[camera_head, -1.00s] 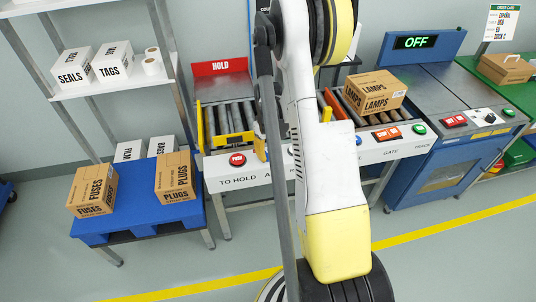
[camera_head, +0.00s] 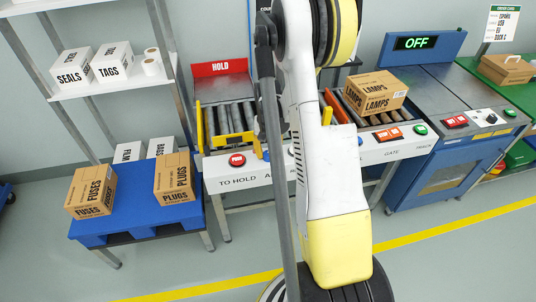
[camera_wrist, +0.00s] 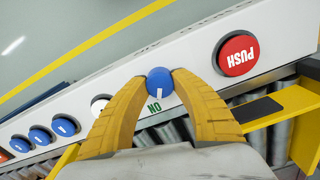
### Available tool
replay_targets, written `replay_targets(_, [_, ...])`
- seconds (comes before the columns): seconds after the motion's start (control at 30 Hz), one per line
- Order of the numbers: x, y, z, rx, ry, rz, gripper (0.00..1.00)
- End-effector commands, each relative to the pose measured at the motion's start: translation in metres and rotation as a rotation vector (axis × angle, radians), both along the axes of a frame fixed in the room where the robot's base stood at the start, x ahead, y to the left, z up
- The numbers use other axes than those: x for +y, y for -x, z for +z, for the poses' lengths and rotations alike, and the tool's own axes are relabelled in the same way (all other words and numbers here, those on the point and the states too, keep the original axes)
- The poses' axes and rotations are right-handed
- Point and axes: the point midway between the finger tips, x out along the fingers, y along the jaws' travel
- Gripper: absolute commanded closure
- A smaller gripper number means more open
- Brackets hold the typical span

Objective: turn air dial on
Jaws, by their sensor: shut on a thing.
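A row of controls runs along the white front panel (camera_head: 230,182) of the roller line. In the wrist view, my gripper (camera_wrist: 161,76) has its yellow fingers on both sides of a blue round dial (camera_wrist: 160,82), shut on it. A white mark shows on the dial's face. The word ON is printed beside it, upside down in this view. In the head view, my arm hides most of this spot and the label, of which only an A shows.
A red PUSH button (camera_wrist: 237,54) is close beside the held dial. A white knob (camera_wrist: 99,104) and more blue dials (camera_wrist: 62,127) lie on the other side. A LAMPS box (camera_head: 376,92) sits on the rollers. A blue pallet table (camera_head: 135,212) holds the FUSES and PLUGS boxes.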

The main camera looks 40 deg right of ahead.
Motion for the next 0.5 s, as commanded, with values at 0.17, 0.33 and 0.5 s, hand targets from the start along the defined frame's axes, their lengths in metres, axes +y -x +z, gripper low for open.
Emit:
replay_targets(0.17, [0.0000,0.0000,-0.0001,0.000,0.000,-0.030,1.00])
replay_targets(0.33, [0.0000,0.0000,-0.0001,0.000,0.000,-0.038,1.00])
replay_targets(0.5, [0.0000,0.0001,-0.0001,0.000,0.000,-0.038,1.00])
